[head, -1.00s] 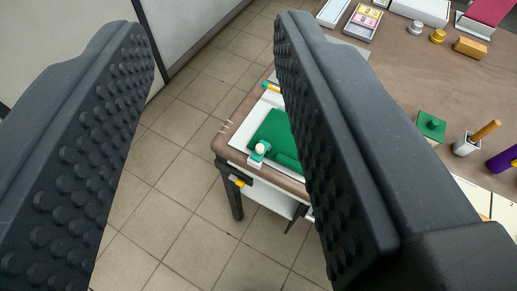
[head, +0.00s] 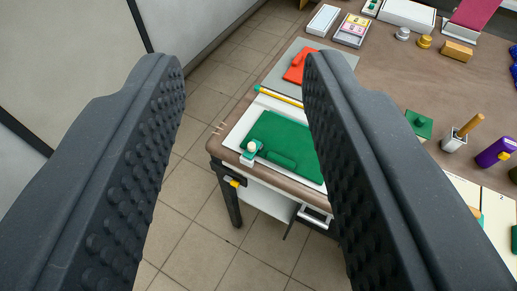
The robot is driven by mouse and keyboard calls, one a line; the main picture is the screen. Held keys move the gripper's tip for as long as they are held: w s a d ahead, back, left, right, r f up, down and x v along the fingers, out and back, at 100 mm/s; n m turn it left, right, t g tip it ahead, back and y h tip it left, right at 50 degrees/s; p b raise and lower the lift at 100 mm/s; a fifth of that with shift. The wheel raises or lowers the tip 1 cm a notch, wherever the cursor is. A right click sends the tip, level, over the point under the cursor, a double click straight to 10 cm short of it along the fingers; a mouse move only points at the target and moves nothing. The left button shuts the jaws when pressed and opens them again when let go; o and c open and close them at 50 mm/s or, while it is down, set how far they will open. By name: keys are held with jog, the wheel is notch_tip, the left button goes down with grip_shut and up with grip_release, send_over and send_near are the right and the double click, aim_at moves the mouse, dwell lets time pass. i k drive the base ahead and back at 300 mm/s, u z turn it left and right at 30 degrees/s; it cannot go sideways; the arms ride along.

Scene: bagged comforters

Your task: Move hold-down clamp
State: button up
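My gripper (head: 244,68) is open and empty, its two black studded fingers wide apart above the floor and the table's left edge. A small green-and-white piece with a pale round knob (head: 250,151), which may be the hold-down clamp, sits at the near-left corner of a white board with a green pad (head: 283,132). It shows between the fingers, well beyond the fingertips. A dark fixture with a yellow part (head: 234,183) is on the table's edge below it; I cannot tell if it is a clamp. The right finger hides part of the table.
The brown table (head: 393,66) holds an orange-red object (head: 299,66) on a grey mat, a yellow pencil (head: 279,97), a green block (head: 419,123), a cup with a wooden handle (head: 454,140) and a purple cylinder (head: 495,152). Tiled floor lies left of the table.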

aim_at(254, 145)
jog(key=z, duration=1.6)
jog(key=k, duration=1)
jog(key=u, duration=1.2)
jog(key=i, duration=1)
